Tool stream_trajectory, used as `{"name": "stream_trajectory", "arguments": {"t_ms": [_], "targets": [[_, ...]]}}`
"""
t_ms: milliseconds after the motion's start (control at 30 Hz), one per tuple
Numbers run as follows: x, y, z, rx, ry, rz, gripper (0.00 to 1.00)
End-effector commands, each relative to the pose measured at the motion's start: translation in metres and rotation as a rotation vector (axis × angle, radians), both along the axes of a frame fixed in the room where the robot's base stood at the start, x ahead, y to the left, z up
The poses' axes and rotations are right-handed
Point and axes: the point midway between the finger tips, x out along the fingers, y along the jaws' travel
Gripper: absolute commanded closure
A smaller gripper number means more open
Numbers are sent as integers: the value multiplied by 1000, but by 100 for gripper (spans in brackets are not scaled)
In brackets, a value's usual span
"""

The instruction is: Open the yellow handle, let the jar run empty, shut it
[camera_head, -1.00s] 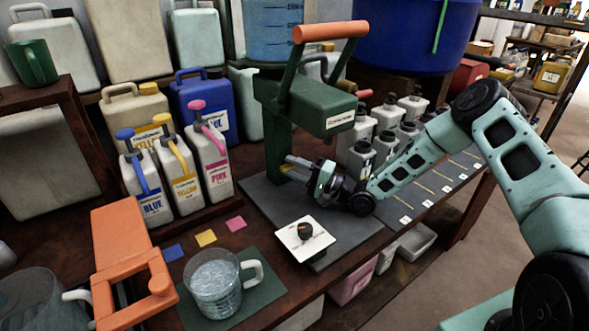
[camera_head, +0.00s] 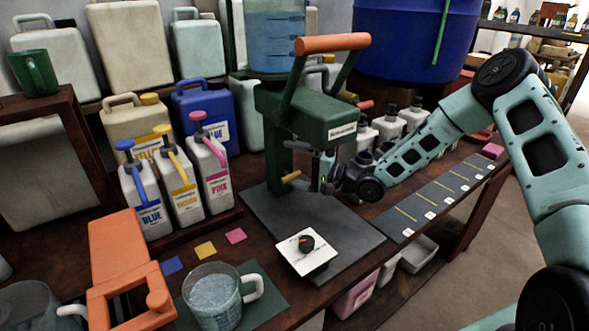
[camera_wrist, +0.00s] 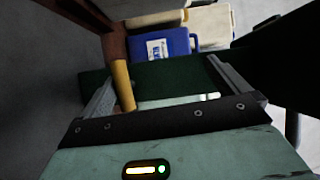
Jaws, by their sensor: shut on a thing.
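The yellow handle (camera_head: 291,177) sticks out low at the green stand, under its green head (camera_head: 318,112). My gripper (camera_head: 306,168) is beside the stand and shut on the yellow handle. In the wrist view the handle (camera_wrist: 122,85) lies between the two fingers (camera_wrist: 165,85), close to the left one. The exact contact is hard to see. The clear jar (camera_head: 276,40) with blue liquid and scale marks sits on top of the stand, its top cut off by the picture edge. The jar's outlet is hidden.
A glass jug (camera_head: 215,295) with clear pale liquid stands on a green mat (camera_head: 262,292) at the front. Blue, yellow and pink bottles (camera_head: 180,187) stand left. An orange-handled press (camera_head: 130,270) is front left.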

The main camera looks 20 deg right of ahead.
Motion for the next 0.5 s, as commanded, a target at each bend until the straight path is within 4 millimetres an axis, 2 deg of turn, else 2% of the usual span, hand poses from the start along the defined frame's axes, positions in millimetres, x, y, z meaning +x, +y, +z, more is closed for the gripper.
{"name": "stream_trajectory", "arguments": {"t_ms": [33,200,233,500], "targets": [[7,-3,56,111,-138,-12,18],[7,-4,57,111,-138,-12,18],[4,-3,12,-4,-15,-4,18],[-6,-11,9,-2,-10,-3,18]]}}
